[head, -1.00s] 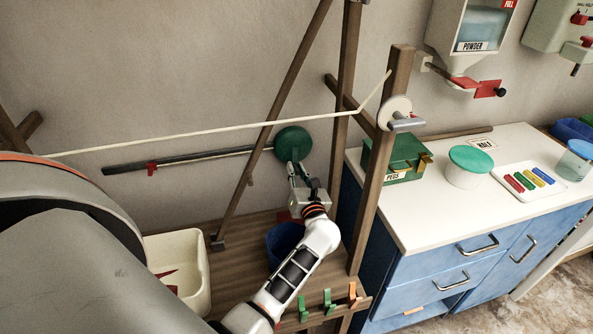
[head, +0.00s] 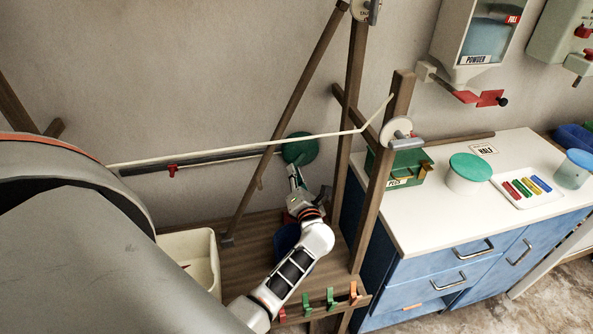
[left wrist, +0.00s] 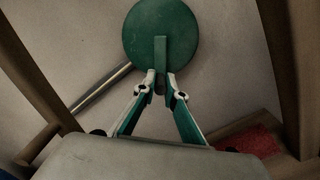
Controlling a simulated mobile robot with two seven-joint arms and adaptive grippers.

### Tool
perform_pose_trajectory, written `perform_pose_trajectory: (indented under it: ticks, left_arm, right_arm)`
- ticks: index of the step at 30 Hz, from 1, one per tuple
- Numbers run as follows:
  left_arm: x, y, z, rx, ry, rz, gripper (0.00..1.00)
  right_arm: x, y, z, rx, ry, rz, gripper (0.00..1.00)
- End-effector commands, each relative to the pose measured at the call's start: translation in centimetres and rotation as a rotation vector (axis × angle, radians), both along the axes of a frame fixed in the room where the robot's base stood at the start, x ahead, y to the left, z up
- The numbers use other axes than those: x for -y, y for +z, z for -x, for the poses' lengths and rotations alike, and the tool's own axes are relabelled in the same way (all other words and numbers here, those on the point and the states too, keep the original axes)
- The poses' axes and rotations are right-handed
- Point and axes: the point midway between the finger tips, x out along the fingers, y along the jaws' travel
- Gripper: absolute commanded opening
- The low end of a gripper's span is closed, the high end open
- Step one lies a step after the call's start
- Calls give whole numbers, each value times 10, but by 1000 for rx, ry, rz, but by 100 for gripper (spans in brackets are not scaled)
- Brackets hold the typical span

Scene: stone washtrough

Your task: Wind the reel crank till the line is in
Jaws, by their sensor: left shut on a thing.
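A round green disc (head: 301,149) stands upright near the wall behind the wooden frame. In the left wrist view the disc (left wrist: 160,30) carries a short green bar (left wrist: 160,50) that hangs down from near its middle. My left gripper (left wrist: 161,84) is shut on the lower end of this bar. In the head view my left gripper (head: 294,172) is just below the disc, and its grip is small and partly hidden. A pale line (head: 230,149) runs sloping from the left to the wooden post. A white disc with a grey handle (head: 396,132) is on that post.
A dark bar with a red clip (head: 172,171) runs behind the line. A cream tub (head: 203,250) and a blue bucket (head: 284,238) stand on the wooden shelf below. Wooden posts (head: 350,100) are close to my arm. The white counter (head: 430,220) is to the right.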

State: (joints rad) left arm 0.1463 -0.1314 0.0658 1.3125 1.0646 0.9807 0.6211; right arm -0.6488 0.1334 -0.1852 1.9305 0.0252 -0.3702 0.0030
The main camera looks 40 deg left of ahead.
Motion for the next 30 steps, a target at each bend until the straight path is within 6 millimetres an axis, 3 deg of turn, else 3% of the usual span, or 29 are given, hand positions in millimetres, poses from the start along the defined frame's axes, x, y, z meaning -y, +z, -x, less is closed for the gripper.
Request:
perform_pose_trajectory:
  ticks: [16,17,18,30]
  left_arm:
    - [-3,5,-1,-14,2,-23,0]
    - [-3,6,-1,-14,2,-23,19]
    - [-4,6,-1,-14,2,-23,28]
    - [3,3,4,-16,0,-20,28]
  right_arm:
    - [1,-3,4,-15,-8,-1,34]
    - [1,-3,4,-14,-8,-1,34]
    - [0,-3,4,-14,-8,-1,34]
    - [-1,-2,5,-14,-9,-4,34]
